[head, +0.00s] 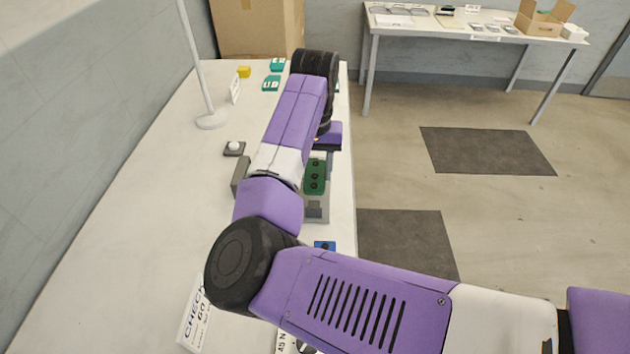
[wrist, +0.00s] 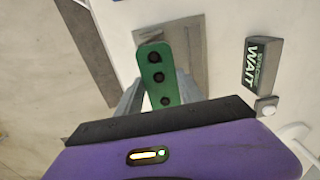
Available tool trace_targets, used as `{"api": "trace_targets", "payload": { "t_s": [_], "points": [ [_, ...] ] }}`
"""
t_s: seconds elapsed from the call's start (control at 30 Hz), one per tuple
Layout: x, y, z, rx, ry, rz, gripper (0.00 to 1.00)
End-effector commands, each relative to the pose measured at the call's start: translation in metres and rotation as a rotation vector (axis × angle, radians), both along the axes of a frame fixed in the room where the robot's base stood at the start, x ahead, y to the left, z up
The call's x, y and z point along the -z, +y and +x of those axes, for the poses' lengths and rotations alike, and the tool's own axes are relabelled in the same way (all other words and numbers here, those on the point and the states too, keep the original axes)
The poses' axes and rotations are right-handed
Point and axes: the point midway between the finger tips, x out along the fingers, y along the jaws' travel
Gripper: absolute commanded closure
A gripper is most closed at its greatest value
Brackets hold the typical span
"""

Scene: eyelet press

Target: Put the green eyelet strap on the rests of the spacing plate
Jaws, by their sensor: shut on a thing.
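The green eyelet strap (head: 315,177) has several dark round eyelets in a row. It also shows in the wrist view (wrist: 158,76), gripped between the grey fingers of my gripper (wrist: 160,98). My gripper is shut on its near part, and its far end sticks out forward. A grey plate or block (head: 317,210), likely the spacing plate, lies below the strap in the head view. Its flat top (wrist: 190,45) shows beneath and beside the strap in the wrist view. The rests are not clearly visible. I cannot tell whether the strap touches the plate.
A grey WAIT sign block (wrist: 263,65) stands beside the plate, near a white button (head: 235,146). A blue piece (head: 324,245) and a CHECK card (head: 195,315) are nearer.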

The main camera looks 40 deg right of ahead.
Motion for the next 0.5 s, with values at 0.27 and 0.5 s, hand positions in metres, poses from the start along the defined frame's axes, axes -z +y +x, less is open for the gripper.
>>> {"api": "trace_targets", "payload": {
  "t_s": [0.27,0.5],
  "points": [
    [0.034,0.0,0.0,0.0,0.001,0.001,0.94],
    [0.044,0.0,0.0,0.0,-0.001,-0.001,0.94]
  ]
}}
